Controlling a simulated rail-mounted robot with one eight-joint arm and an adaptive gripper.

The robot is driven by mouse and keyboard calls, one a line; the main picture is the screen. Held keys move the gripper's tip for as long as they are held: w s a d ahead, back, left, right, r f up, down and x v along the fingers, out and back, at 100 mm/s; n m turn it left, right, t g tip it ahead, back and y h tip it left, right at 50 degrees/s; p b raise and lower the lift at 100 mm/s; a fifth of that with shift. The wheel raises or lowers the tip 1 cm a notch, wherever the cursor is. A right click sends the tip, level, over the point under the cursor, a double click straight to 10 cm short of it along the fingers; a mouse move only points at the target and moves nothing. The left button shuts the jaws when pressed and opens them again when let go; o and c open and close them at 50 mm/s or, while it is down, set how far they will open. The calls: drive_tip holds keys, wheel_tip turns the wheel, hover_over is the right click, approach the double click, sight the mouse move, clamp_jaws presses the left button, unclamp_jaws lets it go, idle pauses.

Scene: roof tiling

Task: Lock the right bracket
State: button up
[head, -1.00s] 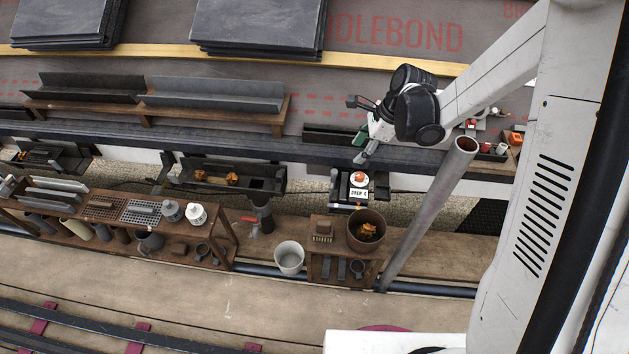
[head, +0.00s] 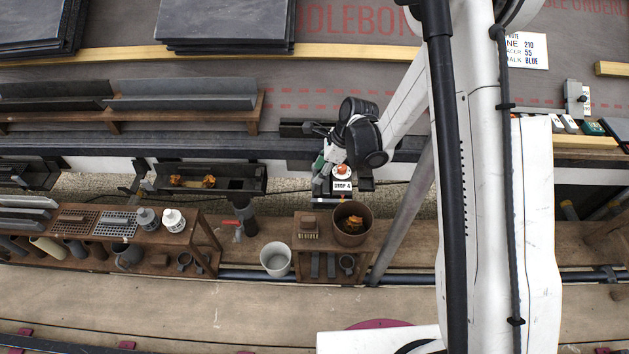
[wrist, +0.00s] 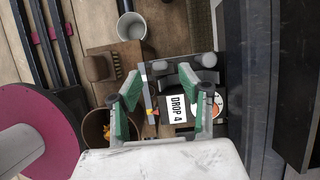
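My gripper (wrist: 161,80) is open in the wrist view, with its two green-padded fingers spread wide and nothing gripped between them. In the head view my gripper (head: 318,166) is over the gutter edge beside the small "DROP" sign (head: 342,186). The wrist view shows a dark bracket-like fitting (wrist: 181,80) with grey rounded parts, just beyond and between the fingertips. The sign (wrist: 177,107) and a round white-and-orange piece lie close to the right finger. I cannot tell from these frames whether the bracket's latch is open or shut.
A brown bucket (head: 352,226) with orange contents stands on the small wooden bench, close to my gripper. A pale bucket (head: 276,260) stands left of it. A dark gutter section (head: 212,184) with orange pieces lies further left. A grey pole rises right of the bench.

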sight(313, 184)
drive_tip(key=shift+b+x, duration=0.5)
drive_tip(key=shift+x, duration=1.5)
clamp_jaws()
